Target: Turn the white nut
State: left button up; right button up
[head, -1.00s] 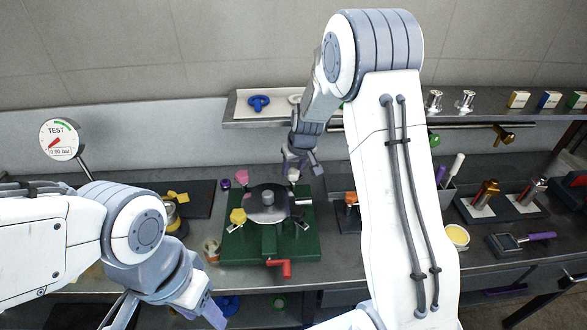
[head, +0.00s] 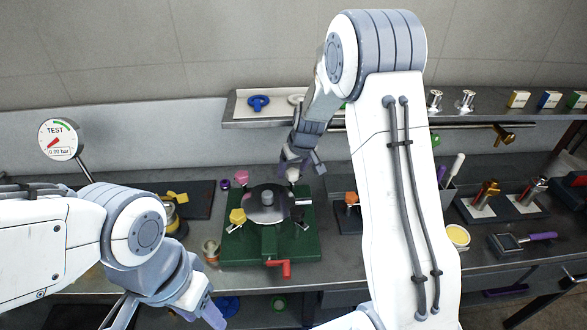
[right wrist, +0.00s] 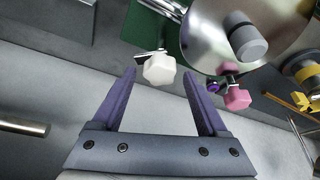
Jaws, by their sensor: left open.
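The white nut (head: 293,174) is a hexagonal knob at the back right of the round metal plate (head: 262,216) on a green base. In the right wrist view the white nut (right wrist: 159,70) shows on its bolt, lined up between my right fingertips. My right gripper (head: 302,168) is at the nut from behind in the head view; in the right wrist view the gripper (right wrist: 159,75) is open, with gaps visible between the nut and both fingers. My left gripper (head: 207,312) is open and empty at the lower left, away from the fixture.
A pink nut (head: 241,177) and a yellow nut (head: 238,216) sit around the plate, with a grey central post (head: 267,198). A red handle (head: 281,267) projects at the front. A shelf (head: 250,121) runs behind. A pressure gauge (head: 60,140) stands left.

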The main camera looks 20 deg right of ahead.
pick_arm(q)
jog(key=shift+f+b, duration=0.8)
jog(key=shift+b, duration=0.05)
pick_arm(e)
jog(key=v, duration=1)
jog(key=shift+r, duration=0.2)
jog(key=shift+s+d, duration=0.1)
